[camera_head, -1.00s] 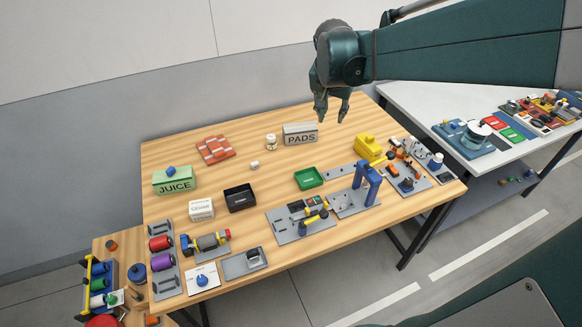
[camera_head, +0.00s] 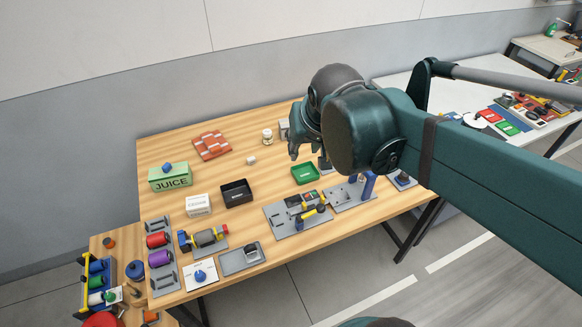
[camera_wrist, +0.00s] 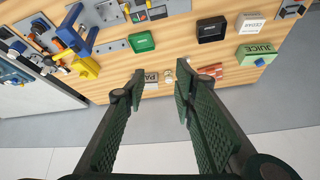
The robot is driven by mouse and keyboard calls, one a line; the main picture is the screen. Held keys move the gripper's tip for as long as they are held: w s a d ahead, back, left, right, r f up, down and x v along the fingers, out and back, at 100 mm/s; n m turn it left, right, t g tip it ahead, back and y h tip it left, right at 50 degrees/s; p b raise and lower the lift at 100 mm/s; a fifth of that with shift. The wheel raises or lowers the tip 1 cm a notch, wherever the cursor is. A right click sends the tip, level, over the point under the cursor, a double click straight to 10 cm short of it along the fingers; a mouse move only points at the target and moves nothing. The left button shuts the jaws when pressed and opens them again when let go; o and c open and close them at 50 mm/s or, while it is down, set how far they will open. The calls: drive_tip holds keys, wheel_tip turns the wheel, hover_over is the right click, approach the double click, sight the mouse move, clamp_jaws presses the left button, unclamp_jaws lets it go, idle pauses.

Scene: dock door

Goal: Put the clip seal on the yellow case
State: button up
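The yellow case (camera_wrist: 86,67) shows in the wrist view at the left, on the table's back part near a blue frame; in the head view my arm hides it. I cannot tell for certain which piece is the clip seal. A small blue piece (camera_head: 167,167) sits on top of the green JUICE box (camera_head: 170,182), and a small white piece (camera_head: 251,160) lies alone on the table. My gripper (camera_wrist: 157,84) is open and empty, above the back of the table near the PADS box (camera_wrist: 151,77). It also shows in the head view (camera_head: 301,154).
A jar (camera_head: 267,136) and orange-white bricks (camera_head: 211,145) stand along the back. A green tray (camera_head: 305,174), a black tray (camera_head: 236,192) and a CEDAR box (camera_head: 198,205) are mid-table. Fixtures line the front. The wood between bricks and trays is mostly clear.

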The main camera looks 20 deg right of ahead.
drive_tip(key=s+a+f+n+t+y, duration=0.1)
drive_tip(key=s+a+f+n, duration=0.1)
drive_tip(key=s+a, duration=0.3)
drive_tip(key=shift+s+f+n, duration=0.3)
drive_tip(key=shift+s+n, duration=0.2)
drive_tip(key=shift+s, duration=0.45)
